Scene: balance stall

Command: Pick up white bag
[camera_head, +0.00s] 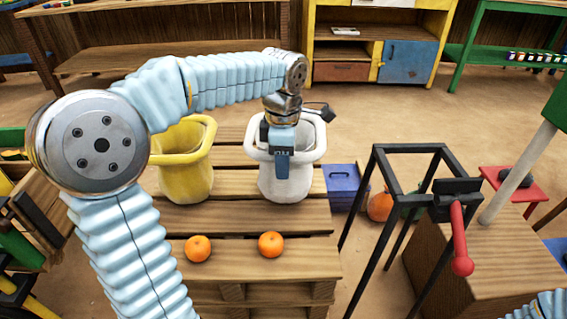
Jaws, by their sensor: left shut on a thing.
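The white bag (287,185) stands upright on the wooden slatted table, right of the yellow bag. It has an open top with a thick rim. My left gripper (282,165) points down at the bag's near side and is shut on it, though the fingertips partly hide the contact. My left arm arches in from the lower left over the table. My right gripper is not in view; only a bit of my right arm shows at the lower right corner.
A yellow bag (185,178) stands close left of the white one. Two oranges (198,248) (271,244) lie on the slatted table (245,218) in front. A black metal frame (409,150) and a red-handled lever (460,240) stand to the right.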

